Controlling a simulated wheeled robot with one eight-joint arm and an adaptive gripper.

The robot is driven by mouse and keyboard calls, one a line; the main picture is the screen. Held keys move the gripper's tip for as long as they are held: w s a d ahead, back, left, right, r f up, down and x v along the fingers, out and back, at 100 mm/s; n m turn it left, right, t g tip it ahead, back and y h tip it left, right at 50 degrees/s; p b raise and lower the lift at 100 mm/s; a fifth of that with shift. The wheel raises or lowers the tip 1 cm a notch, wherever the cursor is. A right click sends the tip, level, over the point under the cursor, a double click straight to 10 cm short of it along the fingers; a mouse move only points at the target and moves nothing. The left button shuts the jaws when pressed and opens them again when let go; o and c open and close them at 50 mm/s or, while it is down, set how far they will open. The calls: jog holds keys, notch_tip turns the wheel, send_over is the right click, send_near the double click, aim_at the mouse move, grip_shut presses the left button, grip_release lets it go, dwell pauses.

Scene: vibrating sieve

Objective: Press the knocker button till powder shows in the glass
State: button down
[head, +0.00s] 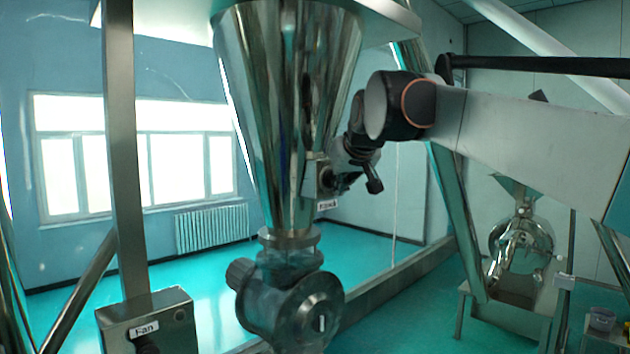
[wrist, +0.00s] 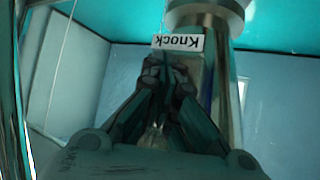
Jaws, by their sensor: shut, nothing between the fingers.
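A shiny metal hopper cone (head: 285,100) hangs in the middle of the head view. The small knocker box (head: 313,178) sits on its right side, with a "knock" label (head: 327,204) below. My gripper (head: 343,184) is shut and empty, its tips at the box's front. In the wrist view my gripper (wrist: 168,65) points at the box, just by the upside-down "Knock" label (wrist: 178,42). The button is hidden behind the fingers, so I cannot tell whether they touch it. The glass (head: 290,257) under the cone looks grey; I make out no powder in it.
A round valve housing (head: 305,310) hangs below the glass. A control box labelled "fan" (head: 150,322) stands at the lower left beside a steel post (head: 120,150). A second metal machine (head: 522,245) stands at the back right.

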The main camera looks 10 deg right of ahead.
jog(key=shift+s+d, duration=0.6)
jog(key=shift+s, duration=0.2)
jog(key=shift+f, duration=0.1)
jog(key=s+d, duration=0.1)
jog(key=s, duration=0.1)
jog(key=s+d, duration=0.2)
dwell(0.7)
jog(key=s+f+g+b, duration=0.1)
jog(key=s+f+b, duration=0.9)
jog(key=f, duration=1.2)
jog(key=s+f+g+b, duration=0.1)
jog(key=s+f+b, duration=1)
jog(key=f, duration=1.2)
jog(key=s+f+m+g+h+b, duration=0.1)
jog(key=s+f+b, duration=0.9)
jog(key=f, duration=1.2)
jog(key=shift+s+a+f+g+b, duration=0.25)
jog(key=shift+s+f+g+b, duration=0.15)
jog(key=shift+b, duration=0.4)
jog(key=shift+w+r, duration=0.1)
